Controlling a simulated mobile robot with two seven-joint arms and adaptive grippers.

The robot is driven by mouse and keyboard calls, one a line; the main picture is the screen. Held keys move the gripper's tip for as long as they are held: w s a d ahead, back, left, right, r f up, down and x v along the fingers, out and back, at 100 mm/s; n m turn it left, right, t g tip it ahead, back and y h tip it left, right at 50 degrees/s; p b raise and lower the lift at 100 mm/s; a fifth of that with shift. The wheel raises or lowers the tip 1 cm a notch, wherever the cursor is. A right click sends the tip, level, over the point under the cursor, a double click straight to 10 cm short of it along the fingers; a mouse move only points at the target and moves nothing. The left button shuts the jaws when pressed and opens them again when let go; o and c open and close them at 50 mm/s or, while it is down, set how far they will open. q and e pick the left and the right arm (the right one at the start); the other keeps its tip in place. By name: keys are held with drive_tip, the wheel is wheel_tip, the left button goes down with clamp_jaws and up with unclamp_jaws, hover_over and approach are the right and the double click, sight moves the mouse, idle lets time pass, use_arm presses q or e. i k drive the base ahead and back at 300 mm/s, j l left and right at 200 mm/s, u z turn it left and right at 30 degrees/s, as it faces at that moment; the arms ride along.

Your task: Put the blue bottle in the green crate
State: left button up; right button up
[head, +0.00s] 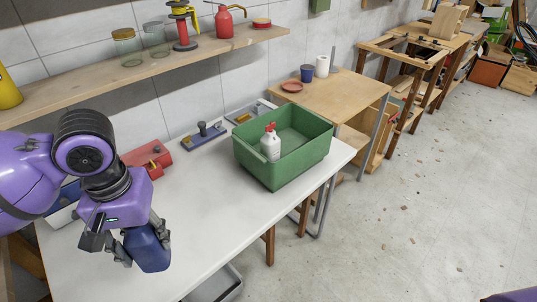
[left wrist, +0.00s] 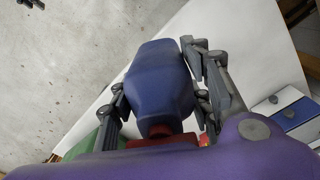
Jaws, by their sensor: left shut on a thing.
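The blue bottle (head: 147,249) is held in my left gripper (head: 140,240), above the near left part of the white table. In the left wrist view the bottle (left wrist: 160,82) lies between both fingers of the gripper (left wrist: 158,95), which touch its sides, and its red cap end points toward the camera. The green crate (head: 300,167) stands on the right end of the table, to the right of the gripper and apart from it. A white bottle with a red top (head: 270,144) is in the crate. My right gripper is not in view.
The white table (head: 205,215) is clear between gripper and crate. A red box (head: 147,160) and a blue tool (head: 204,134) lie along the wall side. A shelf (head: 160,68) with jars and a red can (head: 224,22) runs above. A wooden table (head: 335,92) stands beyond the crate.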

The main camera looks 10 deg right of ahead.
sight(293, 148)
drive_tip(key=i+l+z, duration=0.45)
drive_tip(key=z, duration=0.2)
drive_tip(key=i+l, duration=0.1)
drive_tip(key=i, duration=0.35)
drive_tip(key=i+l, duration=0.1)
drive_tip(key=i, duration=0.35)
